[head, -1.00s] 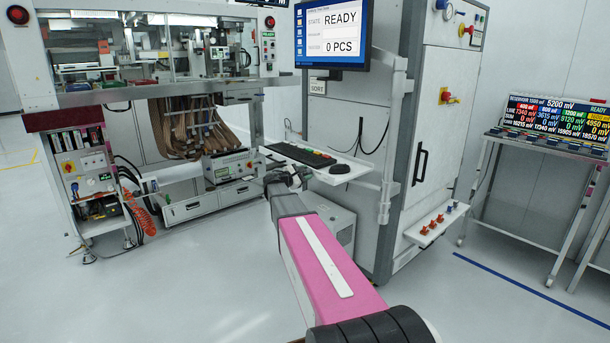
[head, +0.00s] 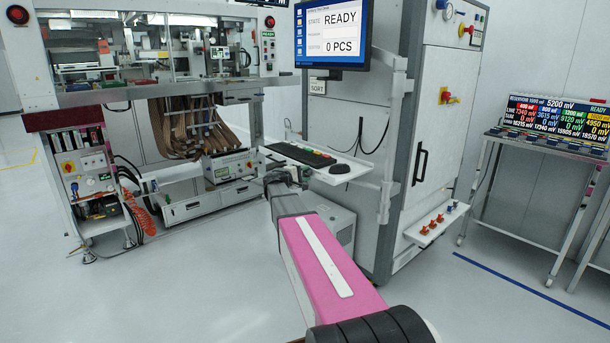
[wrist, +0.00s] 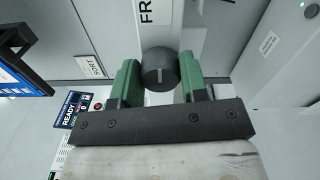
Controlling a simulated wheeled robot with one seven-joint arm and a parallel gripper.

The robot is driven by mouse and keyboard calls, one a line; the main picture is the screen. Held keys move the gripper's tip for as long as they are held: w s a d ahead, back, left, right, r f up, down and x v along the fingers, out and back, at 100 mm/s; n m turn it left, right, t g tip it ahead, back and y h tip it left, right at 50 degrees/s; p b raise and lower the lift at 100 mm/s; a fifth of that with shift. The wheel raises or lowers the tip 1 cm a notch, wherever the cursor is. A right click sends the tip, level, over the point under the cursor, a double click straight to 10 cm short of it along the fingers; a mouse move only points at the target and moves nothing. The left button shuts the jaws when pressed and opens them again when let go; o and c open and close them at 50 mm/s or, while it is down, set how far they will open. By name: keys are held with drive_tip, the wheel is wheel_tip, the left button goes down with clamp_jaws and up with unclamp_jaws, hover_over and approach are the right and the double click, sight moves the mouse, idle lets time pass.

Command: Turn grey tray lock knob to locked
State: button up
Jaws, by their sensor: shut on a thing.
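A dark grey round knob (wrist: 160,70) with a short white pointer line sits at the upper middle of the wrist view. Its pointer line stands about upright in the picture. My gripper (wrist: 158,61) has its two green fingers on the left and right sides of the knob and is shut on it. In the head view my gripper is small at the far end of my arm, in front of the machine, and the knob cannot be made out there.
A pale panel with a partly cut-off "FR" label (wrist: 146,12) lies beyond the knob. In the head view a keyboard shelf (head: 330,172) stands right of my gripper, beneath a monitor (head: 332,32). Open floor (head: 190,275) lies left of my arm.

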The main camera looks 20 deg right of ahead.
idle(0.5)
drive_tip(key=o, duration=0.9)
drive_tip(key=shift+o, duration=0.2)
drive_tip(key=v, duration=1.1)
drive_tip(key=shift+d, duration=0.1)
